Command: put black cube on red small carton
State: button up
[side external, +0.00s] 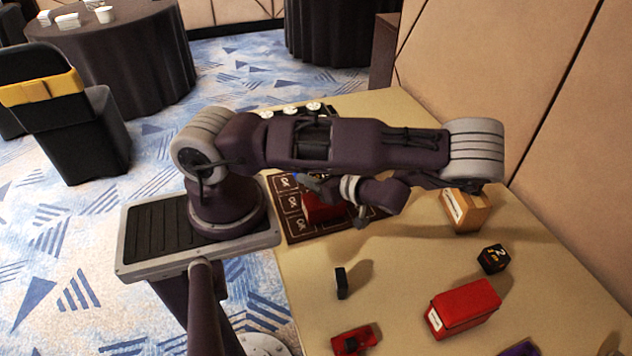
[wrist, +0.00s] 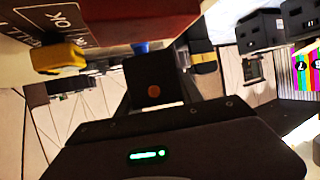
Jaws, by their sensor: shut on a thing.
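My gripper (side external: 330,198) is low over the brown patterned board and shut on a red box (side external: 314,209), partly hidden by my wrist. A black cube (side external: 493,258) with a pale number stands on the table at right, apart from my gripper. A red carton (side external: 467,306) with a white label lies in front of it. I cannot tell which red one is the small carton.
A small black block (side external: 341,283) and a red toy car (side external: 355,340) stand on the tan table. A wooden box (side external: 465,210) is at the back right by the wall. A purple item (side external: 520,348) is at the front edge. Bare table lies between these.

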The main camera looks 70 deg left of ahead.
jog(key=shift+f, duration=1.15)
jog(key=shift+f, duration=0.1)
jog(key=o, duration=1.4)
